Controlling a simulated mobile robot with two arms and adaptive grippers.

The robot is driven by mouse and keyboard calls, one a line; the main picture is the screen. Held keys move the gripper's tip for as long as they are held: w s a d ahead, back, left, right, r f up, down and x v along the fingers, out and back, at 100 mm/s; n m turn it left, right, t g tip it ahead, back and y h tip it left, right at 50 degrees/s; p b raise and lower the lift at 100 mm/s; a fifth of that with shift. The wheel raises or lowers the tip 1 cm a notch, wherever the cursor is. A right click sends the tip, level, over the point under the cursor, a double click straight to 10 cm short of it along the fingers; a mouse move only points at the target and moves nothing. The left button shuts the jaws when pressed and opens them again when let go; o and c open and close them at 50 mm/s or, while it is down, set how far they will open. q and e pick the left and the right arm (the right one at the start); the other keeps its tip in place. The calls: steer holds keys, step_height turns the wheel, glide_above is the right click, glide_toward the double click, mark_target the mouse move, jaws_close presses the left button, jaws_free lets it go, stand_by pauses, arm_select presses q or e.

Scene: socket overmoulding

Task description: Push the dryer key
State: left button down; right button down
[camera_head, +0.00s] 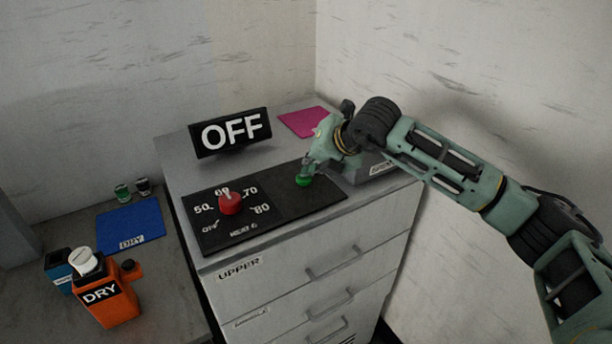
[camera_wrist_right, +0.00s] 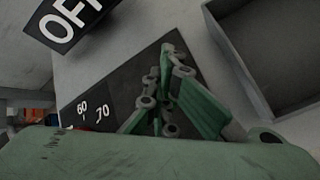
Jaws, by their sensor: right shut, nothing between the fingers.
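The dryer key appears to be the green round button (camera_head: 304,181) on the right part of the black control panel (camera_head: 270,212), on top of the grey cabinet. My right gripper (camera_head: 308,172) is shut and empty, with its fingertips right at the green button; I cannot tell whether they touch it. In the right wrist view the shut fingers (camera_wrist_right: 168,90) point at the black panel, and the button is hidden. A black display (camera_head: 231,132) behind the panel reads OFF. My left gripper is not in view.
A red knob (camera_head: 230,203) with a numbered dial sits on the panel's left part. A grey tray (camera_wrist_right: 275,50) lies right of the gripper. A pink mat (camera_head: 303,121) is behind.

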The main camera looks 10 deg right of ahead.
steer(key=shift+a+f, duration=0.3)
steer(key=shift+f, duration=0.3)
steer(key=shift+r, duration=0.15)
steer(key=shift+w+r, duration=0.15)
steer(key=shift+r, duration=0.5)
step_height(320, 180, up, 6)
steer(key=p, duration=0.1)
steer(key=shift+p, duration=0.3)
